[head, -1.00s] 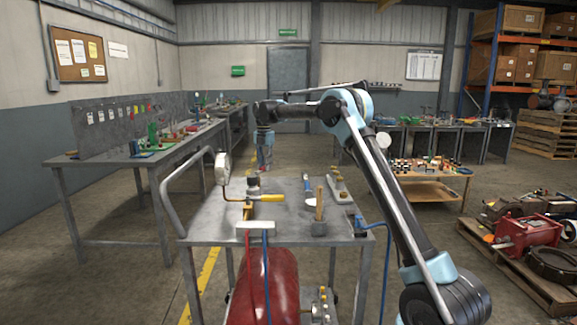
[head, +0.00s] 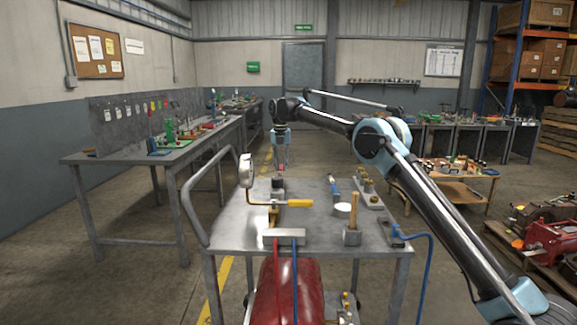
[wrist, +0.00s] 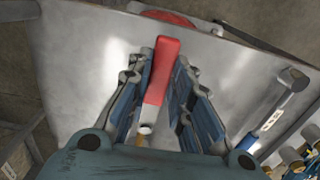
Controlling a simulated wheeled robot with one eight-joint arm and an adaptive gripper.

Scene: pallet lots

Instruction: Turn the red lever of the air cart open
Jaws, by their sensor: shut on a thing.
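The red lever (wrist: 162,70) runs between my fingers in the wrist view, over the air cart's grey metal top. A pale metal end (wrist: 146,128) shows at its lower end. My gripper (wrist: 155,85) is shut on the lever, with one finger on each side. In the head view my gripper (head: 281,158) points down at the far end of the air cart (head: 235,229), with a small bit of red at its tips. Where the lever joins its valve is mostly hidden by my gripper.
A red tank (head: 277,293) hangs below. A workbench (head: 130,160) stands left. Open floor lies between the bench and cart.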

